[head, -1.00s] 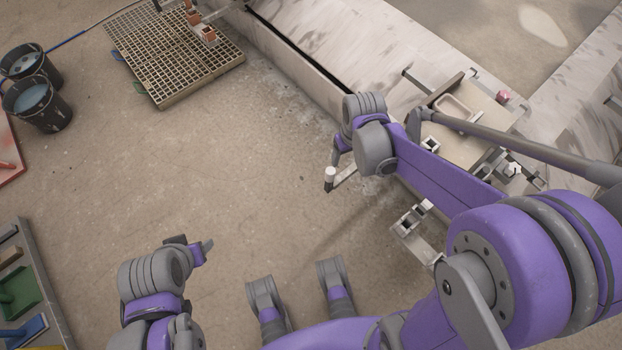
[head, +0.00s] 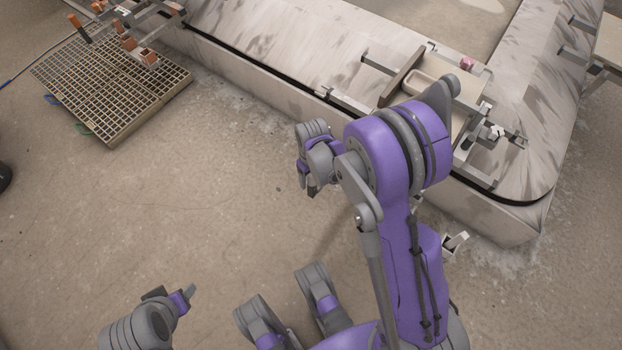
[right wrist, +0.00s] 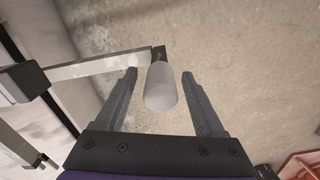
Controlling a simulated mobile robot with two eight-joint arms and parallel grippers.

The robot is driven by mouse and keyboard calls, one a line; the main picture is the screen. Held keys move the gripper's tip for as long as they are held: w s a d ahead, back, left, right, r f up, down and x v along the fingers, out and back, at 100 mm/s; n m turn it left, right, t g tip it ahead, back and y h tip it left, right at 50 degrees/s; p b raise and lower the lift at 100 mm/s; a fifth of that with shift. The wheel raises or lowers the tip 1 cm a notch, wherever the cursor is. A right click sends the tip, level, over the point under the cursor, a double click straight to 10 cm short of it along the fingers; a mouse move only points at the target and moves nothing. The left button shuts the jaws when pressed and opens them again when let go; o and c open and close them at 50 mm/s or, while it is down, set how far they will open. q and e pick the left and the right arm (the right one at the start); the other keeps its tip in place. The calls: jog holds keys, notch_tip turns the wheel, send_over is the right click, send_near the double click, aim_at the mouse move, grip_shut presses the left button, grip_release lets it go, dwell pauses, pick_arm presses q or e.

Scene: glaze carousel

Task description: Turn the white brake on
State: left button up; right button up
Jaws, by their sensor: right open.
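The white brake is a lever with a white, rounded handle (right wrist: 160,87) at the end of a flat metal bar (right wrist: 105,64), seen in the right wrist view. My right gripper (right wrist: 159,76) is open, with one finger on each side of the handle; whether either finger touches it I cannot tell. In the head view my right gripper (head: 310,184) hangs over the floor beside the carousel edge, and my own arm hides the brake handle there. My left gripper (head: 189,293) is low at the left, over bare floor; its jaws are unclear.
The pale carousel track (head: 300,45) runs along the top and right. A carrier with a tray (head: 428,86) and a pink knob (head: 467,63) sits on it.

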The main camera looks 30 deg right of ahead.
jog(key=shift+f, duration=0.65)
grip_shut()
dwell(1.0)
